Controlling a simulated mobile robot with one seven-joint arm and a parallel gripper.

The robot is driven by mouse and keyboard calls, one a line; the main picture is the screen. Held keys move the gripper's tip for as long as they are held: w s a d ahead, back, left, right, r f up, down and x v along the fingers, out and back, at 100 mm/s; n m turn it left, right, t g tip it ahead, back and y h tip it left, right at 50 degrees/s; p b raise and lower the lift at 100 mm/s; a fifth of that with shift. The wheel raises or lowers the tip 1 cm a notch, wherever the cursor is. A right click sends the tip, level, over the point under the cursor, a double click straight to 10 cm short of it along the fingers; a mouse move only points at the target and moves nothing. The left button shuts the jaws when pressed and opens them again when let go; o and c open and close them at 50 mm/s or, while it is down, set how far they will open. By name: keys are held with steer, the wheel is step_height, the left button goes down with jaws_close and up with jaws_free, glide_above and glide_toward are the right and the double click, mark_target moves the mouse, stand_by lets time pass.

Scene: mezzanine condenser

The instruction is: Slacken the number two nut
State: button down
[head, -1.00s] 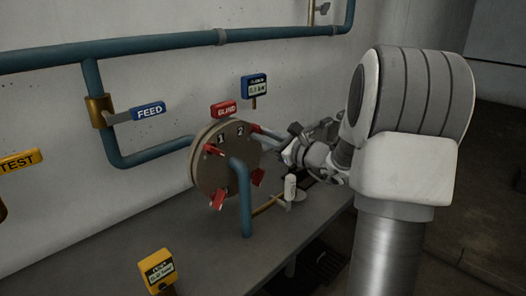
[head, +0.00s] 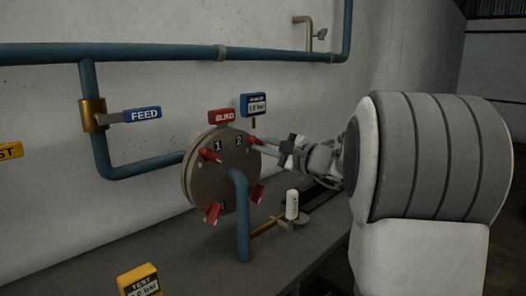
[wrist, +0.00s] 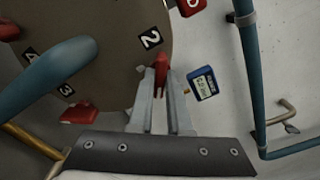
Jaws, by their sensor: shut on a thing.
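The round brown flange (head: 200,190) carries number plates and red winged nuts. The number two nut (head: 255,140) is at its upper right, beside the "2" plate (head: 239,141). My gripper (head: 262,146) reaches it from the right. In the wrist view the two grey fingers of my gripper (wrist: 160,84) are shut on the red nut (wrist: 161,68), one on each side. The "2" plate (wrist: 151,39) is just above it. The number one nut (head: 209,155) sits upper left, with other red nuts (head: 213,211) lower on the flange.
A red BLIND tag (head: 221,117) and a blue gauge (head: 254,104) stand above the flange. A blue pipe (head: 242,215) bends down in front of it. A white cylinder (head: 292,204) stands below my gripper. The FEED lever (head: 142,115) is at left, a yellow TEST gauge (head: 139,281) in front.

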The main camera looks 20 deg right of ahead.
stand_by(0.3)
steer(key=c, duration=0.9)
jaws_free()
steer(key=shift+o, duration=0.2)
steer(key=p+v, duration=0.2)
steer(key=v, duration=1.5)
steer(key=shift+s, duration=0.25)
steer(key=shift+d, duration=0.1)
